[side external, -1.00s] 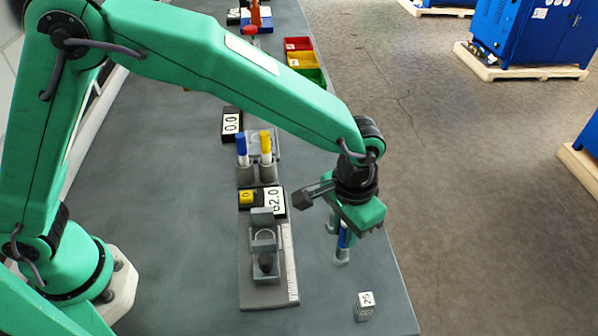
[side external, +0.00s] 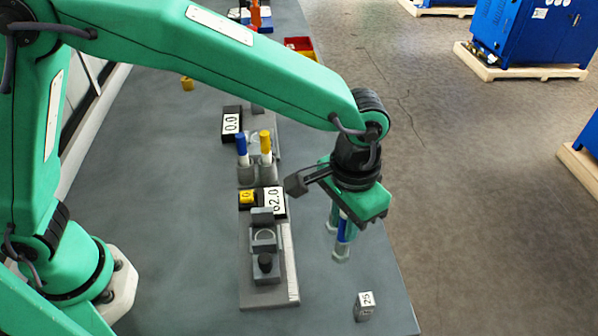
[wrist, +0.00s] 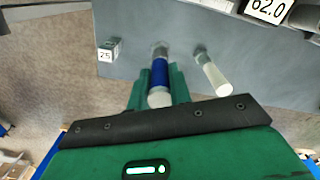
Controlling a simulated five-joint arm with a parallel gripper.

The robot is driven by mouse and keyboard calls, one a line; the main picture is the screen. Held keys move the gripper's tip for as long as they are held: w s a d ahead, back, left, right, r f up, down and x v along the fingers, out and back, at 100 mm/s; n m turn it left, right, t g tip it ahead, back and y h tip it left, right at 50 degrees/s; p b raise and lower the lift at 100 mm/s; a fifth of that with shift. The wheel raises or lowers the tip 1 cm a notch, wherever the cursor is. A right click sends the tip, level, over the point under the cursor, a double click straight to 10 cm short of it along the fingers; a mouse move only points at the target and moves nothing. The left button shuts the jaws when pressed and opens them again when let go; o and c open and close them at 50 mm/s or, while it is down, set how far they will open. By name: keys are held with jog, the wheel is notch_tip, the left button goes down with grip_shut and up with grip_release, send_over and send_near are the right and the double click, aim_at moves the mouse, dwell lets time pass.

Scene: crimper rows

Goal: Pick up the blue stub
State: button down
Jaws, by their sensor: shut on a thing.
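The blue stub (side external: 342,232) is under my gripper (side external: 346,222), upright or nearly so, near the right edge of the grey table. In the wrist view the blue stub (wrist: 160,74) lies between the two green fingers (wrist: 159,88), with a whitish end toward the camera and a grey far end. My gripper is shut on it. In the side view the palm and fingers hide its upper part. I cannot tell whether its lower end touches the table. A white stub (wrist: 213,74) is close beside it on the right in the wrist view, outside the fingers.
A small block marked 25 (side external: 365,306) stands near the table's front right. A grey fixture (side external: 266,262) with a 62.0 display (side external: 275,201) is to the left. Behind it are a blue-topped stick (side external: 242,149) and a yellow-topped one (side external: 265,146). The table's right edge is close.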

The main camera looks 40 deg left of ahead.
jog(key=s+d+r, duration=0.2)
jog(key=s+r, duration=0.3)
jog(key=s, duration=0.4)
jog(key=shift+d+r, duration=0.3)
jog(key=shift+d, duration=0.05)
jog(key=shift+w+a, duration=0.1)
